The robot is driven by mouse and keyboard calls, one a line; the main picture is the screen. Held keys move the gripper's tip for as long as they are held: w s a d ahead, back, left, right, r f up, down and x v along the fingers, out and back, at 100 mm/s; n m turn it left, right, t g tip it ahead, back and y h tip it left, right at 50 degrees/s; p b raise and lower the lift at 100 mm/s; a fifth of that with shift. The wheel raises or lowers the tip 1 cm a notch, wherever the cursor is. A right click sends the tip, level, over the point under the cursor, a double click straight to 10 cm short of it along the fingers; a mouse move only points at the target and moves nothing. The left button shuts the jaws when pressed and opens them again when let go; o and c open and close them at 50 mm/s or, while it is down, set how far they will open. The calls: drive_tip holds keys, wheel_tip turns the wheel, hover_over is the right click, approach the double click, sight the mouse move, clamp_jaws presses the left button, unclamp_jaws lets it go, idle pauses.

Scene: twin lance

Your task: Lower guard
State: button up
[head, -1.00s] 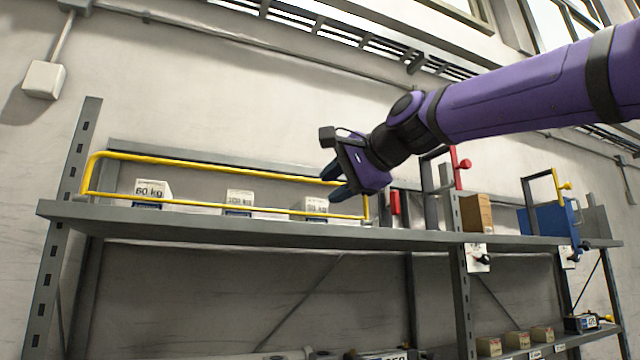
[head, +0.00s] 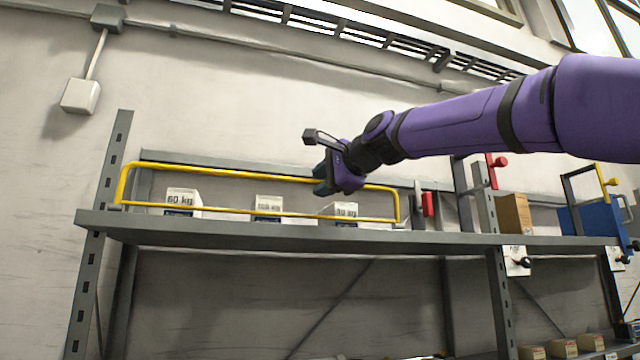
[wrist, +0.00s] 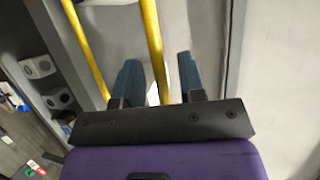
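The guard is a yellow tubular rail (head: 240,173) standing upright along the front of the upper shelf, in front of several white weight-marked boxes. My gripper (head: 325,180) is at its top bar, right of the middle, in the head view. In the wrist view, my gripper (wrist: 160,82) has its two blue fingers apart. The guard's top bar (wrist: 152,40) runs between them in the picture. Whether the fingers touch the bar, or how deep it sits, I cannot tell. The guard's lower bar (wrist: 85,45) shows to the left.
The grey upper shelf (head: 290,232) lies below my gripper. A red handle (head: 428,204) is at the guard's right end. Further right are a red-topped post (head: 496,162), a cardboard box (head: 515,213) and a blue panel (head: 597,220).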

drive_tip(key=shift+w+a+f, duration=0.1)
drive_tip(key=shift+w+a, duration=0.25)
drive_tip(key=shift+w, duration=0.05)
clamp_jaws()
